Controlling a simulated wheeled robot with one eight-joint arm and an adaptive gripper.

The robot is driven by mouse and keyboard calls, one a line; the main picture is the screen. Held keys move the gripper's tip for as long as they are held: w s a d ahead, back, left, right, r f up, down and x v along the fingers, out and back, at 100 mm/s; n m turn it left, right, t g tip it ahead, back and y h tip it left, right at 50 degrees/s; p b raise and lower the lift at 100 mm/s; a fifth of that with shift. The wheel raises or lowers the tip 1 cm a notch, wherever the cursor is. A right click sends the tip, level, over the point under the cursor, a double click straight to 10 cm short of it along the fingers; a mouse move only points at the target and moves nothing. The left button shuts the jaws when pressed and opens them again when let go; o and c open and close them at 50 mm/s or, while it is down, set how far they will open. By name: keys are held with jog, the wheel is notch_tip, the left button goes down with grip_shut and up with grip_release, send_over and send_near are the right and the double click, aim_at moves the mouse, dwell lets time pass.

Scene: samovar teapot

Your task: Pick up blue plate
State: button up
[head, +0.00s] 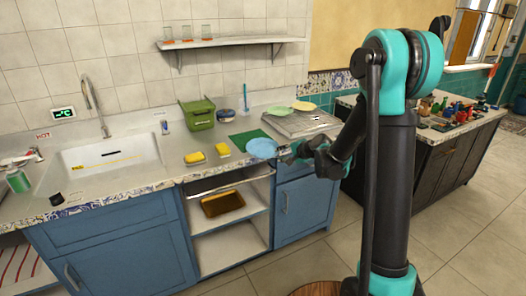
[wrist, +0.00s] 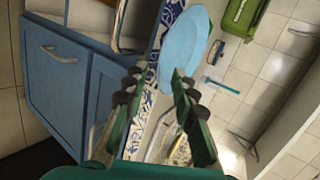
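The light blue plate (head: 262,148) lies at the counter's front edge, partly over a green mat (head: 247,138). In the wrist view the plate (wrist: 184,45) is ahead of my gripper, its left rim beside the patterned counter edge. My gripper (head: 290,152) is just right of the plate in the head view. In the wrist view my gripper (wrist: 160,76) is open, with nothing held between its fingers. The right fingertip overlaps the plate's near part in the picture; I cannot tell whether it touches.
A dish rack (head: 300,123) with a green plate (head: 303,106) and a yellow-green plate (head: 278,111) is behind right. Below is an open shelf with a brown tray (head: 222,203).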

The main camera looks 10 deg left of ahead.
jog(key=x, duration=0.3)
jog(key=shift+w, duration=0.1)
grip_shut()
